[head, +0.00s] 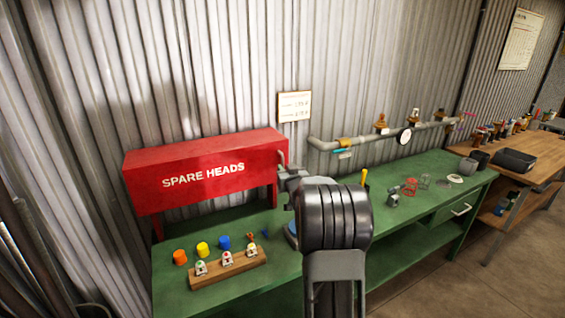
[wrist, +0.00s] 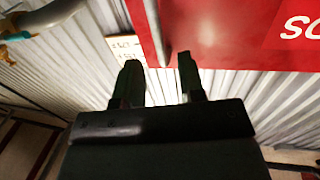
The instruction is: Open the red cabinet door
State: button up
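The red cabinet (head: 215,160) lettered "SPARE HEADS" stands on legs above the green bench, and its front door looks shut. A pale upright handle (head: 283,158) shows at the right end of its front. My gripper (head: 284,172) is at that right end, close to the handle, partly hidden behind my wrist. In the wrist view my gripper (wrist: 158,65) has its two dark fingers apart with a gap between them. The handle (wrist: 155,28) lines up with that gap, and the red front (wrist: 225,35) fills the upper right. I cannot tell whether the fingers touch the handle.
The green bench (head: 420,180) runs below. A wooden block (head: 228,268) with sprinkler heads and orange, yellow and blue caps (head: 202,249) lie under the cabinet. A grey pipe (head: 365,141) with a gauge runs along the corrugated wall. A paper notice (head: 294,106) hangs right of the cabinet.

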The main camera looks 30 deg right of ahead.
aim_at(283, 164)
jog(key=shift+p+x, duration=0.5)
jog(key=shift+x, duration=2.1)
jog(key=shift+c, duration=0.2)
grip_shut()
